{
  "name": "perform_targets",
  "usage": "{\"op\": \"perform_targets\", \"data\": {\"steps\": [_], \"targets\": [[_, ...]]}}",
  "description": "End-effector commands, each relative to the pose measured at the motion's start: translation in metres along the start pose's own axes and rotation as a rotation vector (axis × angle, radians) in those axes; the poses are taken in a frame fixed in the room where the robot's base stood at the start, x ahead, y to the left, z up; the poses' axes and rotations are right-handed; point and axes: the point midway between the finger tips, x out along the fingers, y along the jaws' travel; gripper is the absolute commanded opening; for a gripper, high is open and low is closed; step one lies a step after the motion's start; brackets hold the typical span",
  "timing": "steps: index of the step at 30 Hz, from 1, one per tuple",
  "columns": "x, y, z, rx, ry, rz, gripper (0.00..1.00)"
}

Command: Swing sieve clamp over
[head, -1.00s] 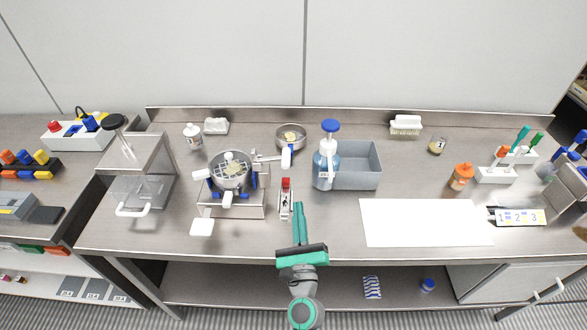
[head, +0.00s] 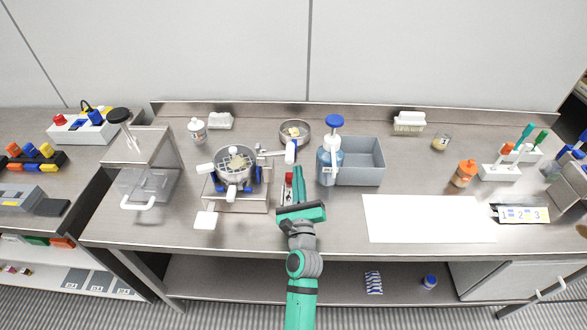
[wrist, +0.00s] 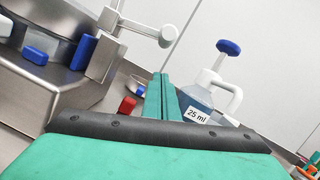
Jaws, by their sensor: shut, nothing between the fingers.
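A metal drum with a sieve top (head: 236,163) stands on a steel stand at the left of the bench. A metal bar with a white end knob (head: 290,151) reaches out to its right; it looks like the clamp arm. In the wrist view this bar and knob (wrist: 167,36) show above the drum's blue fittings (wrist: 82,52). My gripper (head: 298,170) is shut and empty, over the bench right of the drum and in front of the knob. In the wrist view its fingers (wrist: 158,80) are together, apart from the knob.
A small red-topped device (head: 288,179) is partly hidden beside my fingers. A blue-capped pump bottle (head: 327,160) and a grey bin (head: 362,162) stand to the right. A round dish (head: 296,132) sits behind. A white sheet (head: 425,218) covers clear bench at right.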

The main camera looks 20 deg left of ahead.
Motion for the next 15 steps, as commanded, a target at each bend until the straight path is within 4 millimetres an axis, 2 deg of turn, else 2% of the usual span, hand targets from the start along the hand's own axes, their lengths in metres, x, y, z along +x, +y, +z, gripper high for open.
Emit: {"op": "perform_targets", "data": {"steps": [9, 15], "targets": [[0.004, 0.001, 0.024, -0.001, -0.001, 0.002, 0.00], [0.006, 0.001, 0.033, 0.000, 0.000, 0.001, 0.00]]}}
